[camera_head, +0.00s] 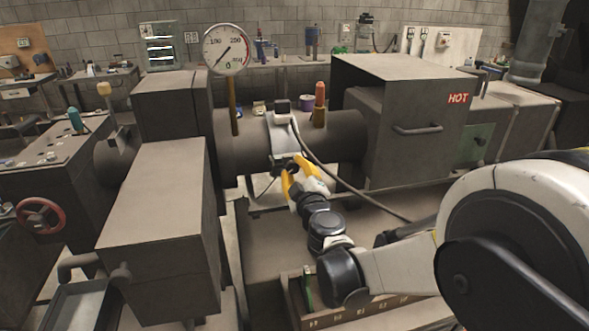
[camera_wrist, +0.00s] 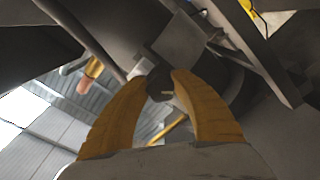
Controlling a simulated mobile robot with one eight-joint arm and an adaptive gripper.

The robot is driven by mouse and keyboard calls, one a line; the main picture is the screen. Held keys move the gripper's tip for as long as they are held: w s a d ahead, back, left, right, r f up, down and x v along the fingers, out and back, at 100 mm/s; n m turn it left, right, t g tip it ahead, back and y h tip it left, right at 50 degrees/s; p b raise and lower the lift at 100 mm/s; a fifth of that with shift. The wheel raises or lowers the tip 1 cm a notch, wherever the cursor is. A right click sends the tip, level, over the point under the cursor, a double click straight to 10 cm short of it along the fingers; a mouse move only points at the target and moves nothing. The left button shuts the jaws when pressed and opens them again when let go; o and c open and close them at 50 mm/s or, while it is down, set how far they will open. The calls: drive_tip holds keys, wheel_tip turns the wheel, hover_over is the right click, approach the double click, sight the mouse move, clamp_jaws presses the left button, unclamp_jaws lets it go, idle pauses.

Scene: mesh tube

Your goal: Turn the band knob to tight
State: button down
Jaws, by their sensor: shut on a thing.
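A pale metal band (camera_head: 282,135) wraps around the dark horizontal tube (camera_head: 340,135) in the middle of the head view. A small dark box sits on top of the band. The band knob (camera_wrist: 159,85) is a small dark piece with a light mark on its face, seen between my fingertips in the wrist view. My gripper (camera_head: 296,168) has yellow fingers and reaches up to the lower front of the band. It is shut on the knob. In the wrist view my gripper (camera_wrist: 161,80) has a fingertip on each side of the knob. The fingers partly hide the knob.
A round dial gauge (camera_head: 228,49) stands on the tube left of the band. An orange-topped fitting (camera_head: 320,95) stands to its right. A dark cable (camera_head: 345,183) runs down from the band. A box marked HOT (camera_head: 400,120) is at right, and a large box (camera_head: 155,200) at left.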

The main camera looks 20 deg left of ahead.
drive_tip(key=m, duration=0.4)
drive_tip(key=shift+a+m, duration=0.1)
drive_tip(key=shift+m, duration=0.2)
drive_tip(key=m, duration=0.3)
drive_tip(key=shift+m, duration=0.3)
drive_tip(key=m, duration=0.7)
drive_tip(key=shift+s+a, duration=0.15)
drive_tip(key=m, duration=0.7)
drive_tip(key=shift+a+r+m, duration=0.1)
drive_tip(key=shift+m, duration=0.2)
drive_tip(key=m, duration=0.3)
drive_tip(key=shift+r+m, duration=0.1)
drive_tip(key=shift+m, duration=2)
